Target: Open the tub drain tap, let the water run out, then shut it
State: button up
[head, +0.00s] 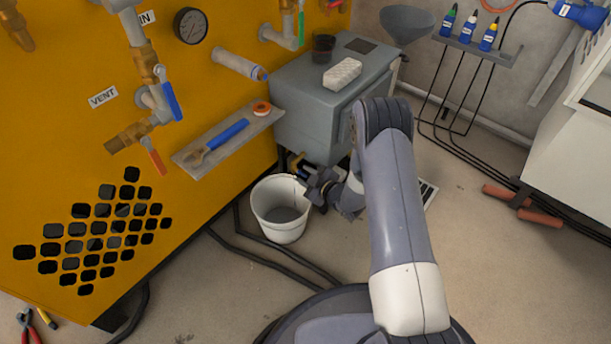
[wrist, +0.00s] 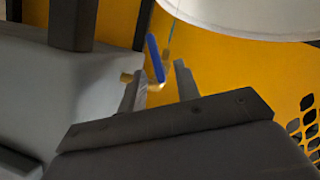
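The grey tub (head: 310,112) stands against the yellow machine. Its brass drain tap (head: 297,162) is low on the tub and mostly hidden by my arm in the head view. The wrist view shows the brass tap (wrist: 127,77) with its blue lever (wrist: 154,58). A thin greenish streak (wrist: 171,38) runs from the tap toward the bucket; it may be water. The white bucket (head: 275,226) stands on the floor below the tap. My gripper (wrist: 159,70) is open at the tap, its fingers apart with the lever between or just beyond them. Contact cannot be told.
A shelf (head: 190,162) with a blue wrench (head: 226,134) juts from the machine above the bucket. A white block (head: 342,74) and a dark cup (head: 323,46) sit on the tub lid. Dark hoses (head: 275,264) cross the floor. Floor right of my arm is mostly free.

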jog(key=p+v, duration=0.3)
jog(key=v, duration=0.7)
jog(key=shift+s+d+r+p, duration=0.15)
jog(key=shift+s+d+p, duration=0.1)
jog(key=shift+p, duration=0.1)
dwell(6.7)
